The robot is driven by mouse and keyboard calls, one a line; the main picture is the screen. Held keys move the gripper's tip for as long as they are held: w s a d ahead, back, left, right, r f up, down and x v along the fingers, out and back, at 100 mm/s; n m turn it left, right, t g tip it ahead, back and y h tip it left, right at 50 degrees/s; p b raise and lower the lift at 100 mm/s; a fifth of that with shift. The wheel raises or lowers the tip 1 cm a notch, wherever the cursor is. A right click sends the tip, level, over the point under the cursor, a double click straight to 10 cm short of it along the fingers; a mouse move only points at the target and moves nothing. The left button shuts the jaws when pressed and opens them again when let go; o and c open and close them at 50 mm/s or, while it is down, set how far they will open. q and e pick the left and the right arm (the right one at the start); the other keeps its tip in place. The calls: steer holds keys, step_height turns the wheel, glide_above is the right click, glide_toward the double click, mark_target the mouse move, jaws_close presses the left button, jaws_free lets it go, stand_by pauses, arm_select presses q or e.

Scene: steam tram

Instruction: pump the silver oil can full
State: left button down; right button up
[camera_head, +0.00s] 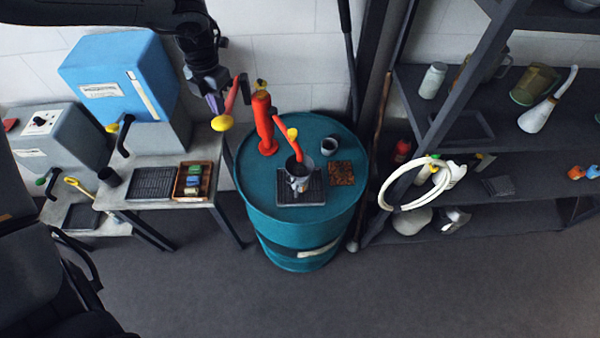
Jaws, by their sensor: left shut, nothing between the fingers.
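The red hand pump (263,125) stands on the teal drum (256,211). Its red spout (287,137) slopes down to the right. The silver oil can (299,184), dark at its top, sits on a black drip tray (316,193) under the spout end. The spout tip meets or overlaps the can's dark opening; I cannot tell its depth. A red crank handle (232,95) left of the pump ends in a yellow knob (222,124). My left gripper (215,103) is shut and empty, just above the knob and beside the handle; contact is unclear. My right gripper is not in view.
A small dark cup (329,146) and a rusty brown mat (341,173) lie right of the can. A blue machine (117,83) stands on a bench at left. A dark shelf (470,115) with several cans stands at right. The floor in front is clear.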

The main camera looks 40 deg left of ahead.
arm_select(q)
steer(key=shift+r, duration=0.15)
step_height(320, 180, up, 6)
steer(key=p, duration=0.4)
steer(key=shift+p, duration=0.35)
steer(key=shift+s, duration=0.1)
